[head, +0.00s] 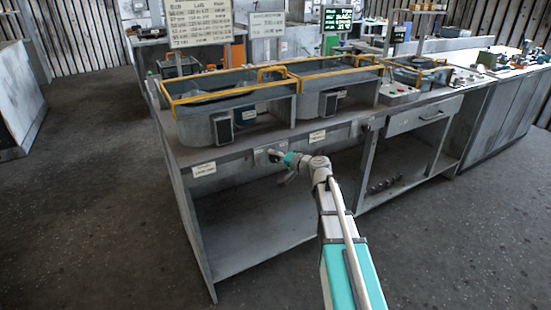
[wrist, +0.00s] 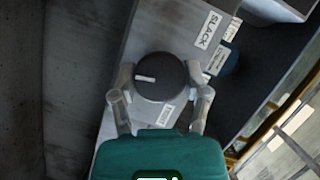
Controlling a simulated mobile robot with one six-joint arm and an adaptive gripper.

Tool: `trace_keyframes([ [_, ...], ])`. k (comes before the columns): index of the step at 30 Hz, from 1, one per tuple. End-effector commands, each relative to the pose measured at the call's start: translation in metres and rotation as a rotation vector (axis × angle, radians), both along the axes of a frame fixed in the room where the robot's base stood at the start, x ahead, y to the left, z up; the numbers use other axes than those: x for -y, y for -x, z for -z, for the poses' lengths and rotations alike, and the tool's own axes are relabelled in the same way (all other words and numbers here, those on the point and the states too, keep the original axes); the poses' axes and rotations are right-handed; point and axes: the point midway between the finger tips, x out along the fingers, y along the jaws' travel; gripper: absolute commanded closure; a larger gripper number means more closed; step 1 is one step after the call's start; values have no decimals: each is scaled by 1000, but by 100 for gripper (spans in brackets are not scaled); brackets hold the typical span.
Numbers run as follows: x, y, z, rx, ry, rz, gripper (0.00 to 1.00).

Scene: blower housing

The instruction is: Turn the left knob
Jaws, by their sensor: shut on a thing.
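In the wrist view a round dark knob (wrist: 165,88) with a white pointer line sits on a grey metal panel (wrist: 150,32). The pointer line points to the left in that view. My gripper (wrist: 161,80) has one finger on each side of the knob and is shut on it. In the head view my gripper (head: 277,157) is at the front edge of the workbench (head: 235,155), below the two tubs. The knob itself is mostly hidden there by my gripper. A label reading SLACK (wrist: 208,30) is beside the knob.
A second small dark control (head: 366,126) is on the bench front farther right. Two grey tubs with yellow rails, left (head: 225,95) and right (head: 325,78), stand on the bench. A drawer (head: 424,116) is at the right. The floor in front is clear.

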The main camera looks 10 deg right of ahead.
Motion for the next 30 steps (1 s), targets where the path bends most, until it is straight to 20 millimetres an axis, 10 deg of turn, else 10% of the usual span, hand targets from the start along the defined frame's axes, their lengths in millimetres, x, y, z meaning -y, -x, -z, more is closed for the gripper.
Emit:
trace_keyframes([
  [1, 0, -1, 0, 0, 0, 0, 88],
  [2, 0, -1, 0, 0, 0, 0, 34],
  [7, 0, 0, 0, 1, 1, 0, 5],
  [30, -1, 0, -3, 43, 130, -1, 5],
])
